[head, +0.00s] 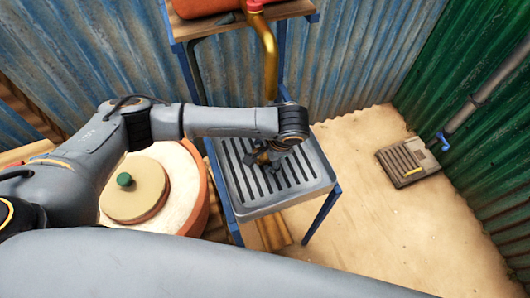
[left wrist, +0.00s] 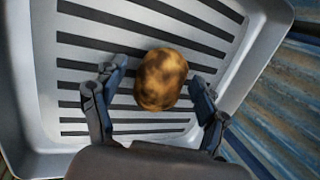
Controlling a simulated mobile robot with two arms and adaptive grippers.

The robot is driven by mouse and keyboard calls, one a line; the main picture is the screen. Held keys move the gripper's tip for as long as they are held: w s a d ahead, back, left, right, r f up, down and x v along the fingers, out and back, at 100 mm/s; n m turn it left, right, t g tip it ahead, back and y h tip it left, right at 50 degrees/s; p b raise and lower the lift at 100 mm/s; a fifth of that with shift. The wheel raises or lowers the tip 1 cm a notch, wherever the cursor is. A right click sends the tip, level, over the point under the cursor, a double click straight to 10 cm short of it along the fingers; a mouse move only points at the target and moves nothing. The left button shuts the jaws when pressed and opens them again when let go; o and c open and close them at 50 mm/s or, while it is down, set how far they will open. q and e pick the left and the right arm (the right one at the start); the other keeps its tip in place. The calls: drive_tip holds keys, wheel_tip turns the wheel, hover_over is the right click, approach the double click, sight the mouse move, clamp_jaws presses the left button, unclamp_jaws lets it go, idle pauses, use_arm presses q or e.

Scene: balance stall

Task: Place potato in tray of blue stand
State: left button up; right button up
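The potato (left wrist: 161,79) is brown and mottled and lies on the slatted floor of the grey tray (left wrist: 42,95) in the left wrist view. In the head view the tray (head: 290,200) sits in the blue stand (head: 322,215). My left gripper (head: 265,156) is low over the tray. In the left wrist view its two fingers (left wrist: 156,80) are spread on either side of the potato, with a clear gap on the left and a smaller one on the right. The potato is hidden or too dark to make out in the head view. My right gripper is not in view.
A gold pipe (head: 270,60) comes down behind the tray from an upper shelf holding a red container (head: 200,6). A round pot with a green-knobbed lid (head: 135,192) stands left of the stand. The floor to the right is open around a grate (head: 400,165).

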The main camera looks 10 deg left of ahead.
use_arm(q)
drive_tip(key=shift+d+r, duration=0.1)
drive_tip(key=shift+r, duration=0.35)
drive_tip(key=v, duration=1.1)
drive_tip(key=shift+r, duration=0.25)
drive_tip(key=shift+s, duration=0.1)
